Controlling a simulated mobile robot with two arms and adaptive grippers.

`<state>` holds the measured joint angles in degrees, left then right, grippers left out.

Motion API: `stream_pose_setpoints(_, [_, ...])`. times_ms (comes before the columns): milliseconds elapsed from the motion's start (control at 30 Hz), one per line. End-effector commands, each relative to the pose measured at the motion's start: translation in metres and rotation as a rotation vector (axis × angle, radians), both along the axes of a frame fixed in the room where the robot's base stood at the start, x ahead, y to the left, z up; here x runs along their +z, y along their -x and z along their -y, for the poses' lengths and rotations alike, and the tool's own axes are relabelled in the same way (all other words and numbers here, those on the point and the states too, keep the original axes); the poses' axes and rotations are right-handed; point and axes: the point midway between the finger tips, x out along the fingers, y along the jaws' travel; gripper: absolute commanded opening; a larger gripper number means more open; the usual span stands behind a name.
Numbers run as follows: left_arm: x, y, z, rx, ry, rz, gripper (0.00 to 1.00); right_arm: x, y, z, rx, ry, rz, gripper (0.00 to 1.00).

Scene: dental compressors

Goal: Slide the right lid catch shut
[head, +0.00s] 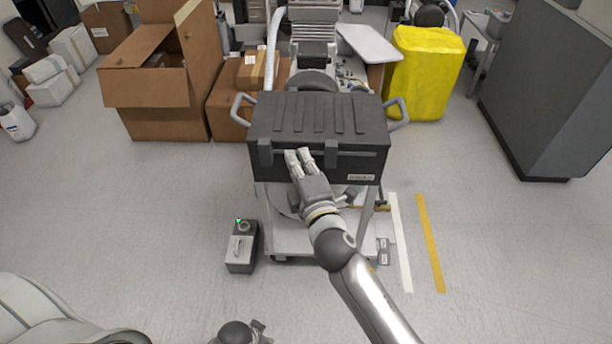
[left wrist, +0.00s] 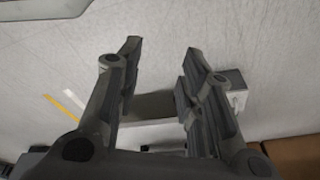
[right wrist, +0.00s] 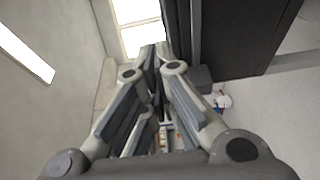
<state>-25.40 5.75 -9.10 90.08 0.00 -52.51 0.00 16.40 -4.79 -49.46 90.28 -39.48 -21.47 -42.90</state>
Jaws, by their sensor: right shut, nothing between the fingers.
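A dark grey case (head: 318,118) with a ribbed lid and a grey handle at each end sits on a cart. A catch (head: 265,152) shows on the left of its front, beside my fingers. My left gripper (left wrist: 165,48) is open and empty, low and away from the case.
The cart (head: 290,236) stands on grey floor. A small dark box with a green light (head: 241,250) sits on the floor to its left. Cardboard boxes (head: 150,112) stand behind left, a yellow-covered item (head: 424,75) behind right, and a grey cabinet (head: 550,90) at far right.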

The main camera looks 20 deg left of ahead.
Motion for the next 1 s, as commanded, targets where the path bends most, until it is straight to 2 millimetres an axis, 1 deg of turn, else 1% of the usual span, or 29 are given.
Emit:
stream_pose_setpoints(33, [0.004, -0.003, 0.000, 0.001, 0.000, 0.006, 0.35, -0.001, -0.008, -0.006, 0.000, -0.001, 0.002, 0.00])
stream_pose_setpoints(100, [0.010, -0.006, 0.001, 0.001, 0.001, 0.009, 0.35, 0.000, -0.017, -0.012, 0.000, -0.001, 0.002, 0.00])
stream_pose_setpoints(133, [0.011, -0.006, 0.001, 0.001, 0.001, 0.007, 0.35, -0.001, -0.020, -0.010, -0.002, 0.002, 0.001, 0.00])
stream_pose_setpoints(200, [0.006, -0.002, 0.000, 0.001, -0.001, -0.001, 0.35, 0.000, -0.022, 0.005, -0.003, 0.004, 0.001, 0.00])
stream_pose_setpoints(300, [0.001, 0.000, 0.000, 0.000, 0.000, -0.002, 0.35, 0.000, -0.025, 0.016, -0.001, 0.003, 0.001, 0.00])
stream_pose_setpoints(467, [-0.003, 0.002, 0.000, -0.001, -0.001, -0.002, 0.35, 0.000, -0.027, 0.025, 0.000, 0.001, 0.001, 0.00])
stream_pose_setpoints(933, [-0.003, 0.002, -0.002, 0.000, -0.003, 0.002, 0.35, 0.001, -0.027, 0.027, 0.000, 0.000, 0.000, 0.00])
stream_pose_setpoints(967, [-0.005, 0.004, -0.002, -0.002, -0.003, -0.001, 0.35, 0.001, -0.027, 0.027, 0.000, 0.000, 0.000, 0.00])
stream_pose_setpoints(1000, [-0.013, 0.008, -0.001, -0.002, -0.001, -0.010, 0.35, 0.001, -0.028, 0.027, -0.001, 0.001, -0.001, 0.00])
